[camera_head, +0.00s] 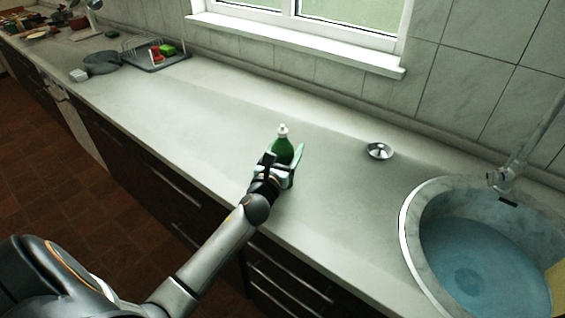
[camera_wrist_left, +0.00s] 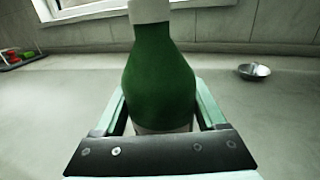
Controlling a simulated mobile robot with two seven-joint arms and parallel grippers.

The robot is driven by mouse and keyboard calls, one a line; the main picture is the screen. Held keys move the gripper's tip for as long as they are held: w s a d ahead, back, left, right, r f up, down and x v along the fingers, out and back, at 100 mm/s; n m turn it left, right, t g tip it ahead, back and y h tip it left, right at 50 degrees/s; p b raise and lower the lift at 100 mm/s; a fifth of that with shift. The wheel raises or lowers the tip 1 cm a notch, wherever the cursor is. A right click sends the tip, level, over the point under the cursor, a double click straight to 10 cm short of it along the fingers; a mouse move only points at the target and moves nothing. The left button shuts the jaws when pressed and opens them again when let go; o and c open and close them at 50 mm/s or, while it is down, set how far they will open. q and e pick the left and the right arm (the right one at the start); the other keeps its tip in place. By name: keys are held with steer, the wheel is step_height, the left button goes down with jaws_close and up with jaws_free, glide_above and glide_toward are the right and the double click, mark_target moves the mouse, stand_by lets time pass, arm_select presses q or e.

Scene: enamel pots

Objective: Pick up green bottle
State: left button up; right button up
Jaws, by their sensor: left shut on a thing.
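The green bottle (camera_head: 281,150) with a white cap stands upright on the pale counter in the head view. My left gripper (camera_head: 284,168) reaches it from the front, with its fingers on either side of the bottle body, shut on it. In the left wrist view the green bottle (camera_wrist_left: 158,82) fills the middle between the two pale green fingers of the left gripper (camera_wrist_left: 161,118). The bottle's base is partly hidden by the gripper, so I cannot tell whether it touches the counter. My right gripper is not in view.
A small metal bowl (camera_head: 380,151) sits to the right of the bottle. A round sink (camera_head: 409,235) with bluish water and a tap (camera_head: 505,178) lies at the right. A dish rack (camera_head: 152,57) and a dark pan (camera_head: 101,63) stand far left. The counter around the bottle is clear.

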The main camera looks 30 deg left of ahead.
arm_select(q)
jaws_close()
steer(key=shift+r, duration=0.1)
